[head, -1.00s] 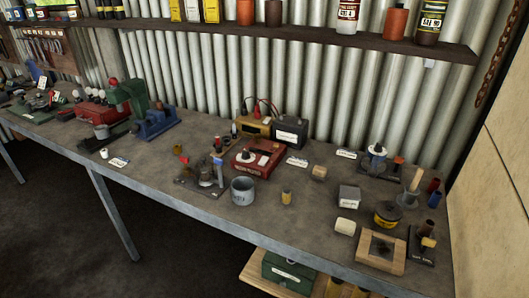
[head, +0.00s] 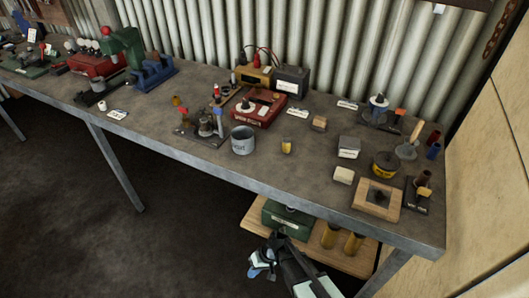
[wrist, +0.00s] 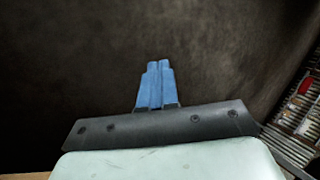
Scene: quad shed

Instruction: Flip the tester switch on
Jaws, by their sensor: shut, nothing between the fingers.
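A red box (head: 259,108) stands on the workbench near the middle of the head view. It has a round white part on top and lettering on its front too small to read surely; it looks like the tester. I cannot make out its switch or the switch's position. My gripper (head: 259,266) is at the bottom of the head view, below and in front of the bench edge, well apart from the red box. In the wrist view, the blue fingers of my gripper (wrist: 156,84) are together with nothing between them, over a dark surface.
A yellow box (head: 256,77) and a dark box (head: 291,81) stand behind the red box. A grey tin (head: 243,141) is in front of it. The bench front edge (head: 250,180) lies between my gripper and these things. A low wooden shelf (head: 322,251) holds a green box (head: 287,218).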

